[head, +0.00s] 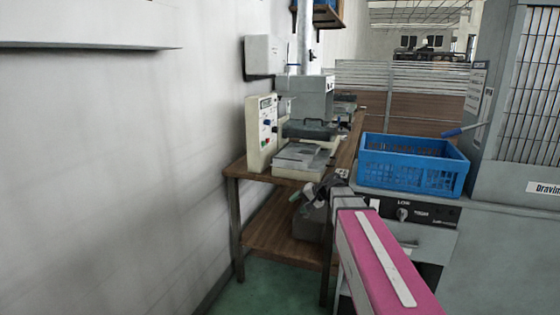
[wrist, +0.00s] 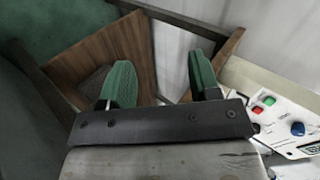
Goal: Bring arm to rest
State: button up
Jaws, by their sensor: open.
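My arm, with a pink link and a pale strip, reaches from the bottom right of the head view toward the wooden bench. My gripper (wrist: 162,80) shows in the wrist view with two green fingers apart and nothing between them. The bench's wooden lower shelf (wrist: 135,45) lies beyond the fingers in that view. The control panel of a cream machine (wrist: 290,120) is close to the right of the gripper. In the head view the gripper end is small and unclear, near the front of the bench.
The cream machine (head: 262,135) stands on the wooden bench (head: 250,172) against a pale wall (head: 110,170). A blue crate (head: 410,180) sits on a grey cabinet to the right. A tall grey unit with a grille (head: 530,90) stands farther right. Green floor (head: 270,290) shows below the bench.

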jog(key=s+d+f+n+g+h, duration=0.1)
jog(key=s+d+f+h, duration=0.3)
jog(key=s+f, duration=0.5)
jog(key=s+d+f+n+g+h, duration=0.1)
jog(key=s+d+f+g+h, duration=0.2)
jog(key=s+f, duration=0.7)
jog(key=d+h, duration=0.2)
jog(key=d, duration=0.2)
jog(key=shift+s+n, duration=0.3)
jog(key=shift+s, duration=0.05)
jog(key=shift+f, duration=0.1)
